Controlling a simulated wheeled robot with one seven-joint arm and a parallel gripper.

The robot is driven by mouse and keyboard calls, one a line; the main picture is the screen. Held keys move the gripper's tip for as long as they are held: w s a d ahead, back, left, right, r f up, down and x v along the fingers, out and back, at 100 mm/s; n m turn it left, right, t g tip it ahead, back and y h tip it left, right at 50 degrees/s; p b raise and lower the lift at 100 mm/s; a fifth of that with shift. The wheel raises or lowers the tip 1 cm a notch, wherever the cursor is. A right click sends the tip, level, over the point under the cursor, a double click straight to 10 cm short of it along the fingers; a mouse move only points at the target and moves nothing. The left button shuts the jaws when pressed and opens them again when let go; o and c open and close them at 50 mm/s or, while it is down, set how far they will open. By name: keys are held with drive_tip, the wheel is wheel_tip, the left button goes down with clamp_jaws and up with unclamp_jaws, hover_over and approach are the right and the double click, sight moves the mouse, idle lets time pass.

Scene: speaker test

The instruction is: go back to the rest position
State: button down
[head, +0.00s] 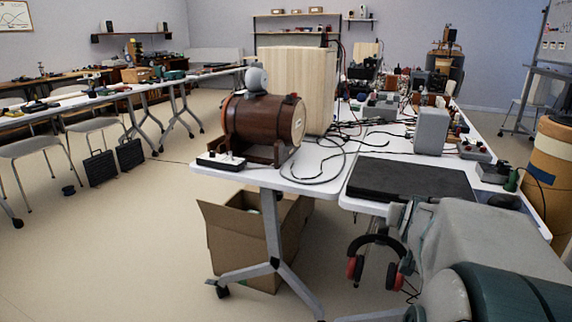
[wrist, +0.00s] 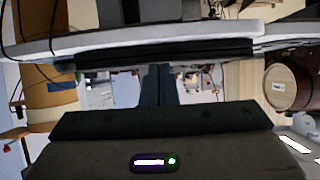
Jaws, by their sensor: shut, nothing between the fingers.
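My gripper (wrist: 157,85) shows in the wrist view as two dark fingers side by side, shut with nothing between them, beyond its dark body. The wrist picture is upside down. The white table edge (wrist: 190,36) runs across the top of that view, and I cannot judge its distance from the fingers. I cannot make out my gripper in the head view.
A cardboard box (head: 270,240) stands underneath. A tan drum (head: 552,165) stands right.

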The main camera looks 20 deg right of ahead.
drive_tip(key=a+r+n+g+y+p, duration=0.1)
drive_tip(key=a+r+n+y+p, duration=0.15)
drive_tip(key=a+r+p, duration=0.45)
drive_tip(key=a+r+n+y+p, duration=0.2)
drive_tip(key=a+r+y+p, duration=0.15)
drive_tip(key=a+p, duration=0.65)
drive_tip(key=s+a+r+n+g+y+p, duration=0.1)
drive_tip(key=s+a+r+n+g+p, duration=0.1)
drive_tip(key=s+a+r+p, duration=0.2)
drive_tip(key=s+a+r+n+g+y+p, duration=0.1)
drive_tip(key=s+a+r+g+p, duration=0.2)
drive_tip(key=a+p, duration=0.7)
wheel_tip(320, 180, up, 4)
drive_tip(key=s, duration=0.2)
drive_tip(key=shift+s+a+n+p, duration=0.2)
drive_tip(key=shift+s+n+p, duration=0.1)
drive_tip(key=shift+n, duration=0.05)
drive_tip(key=shift+d, duration=0.1)
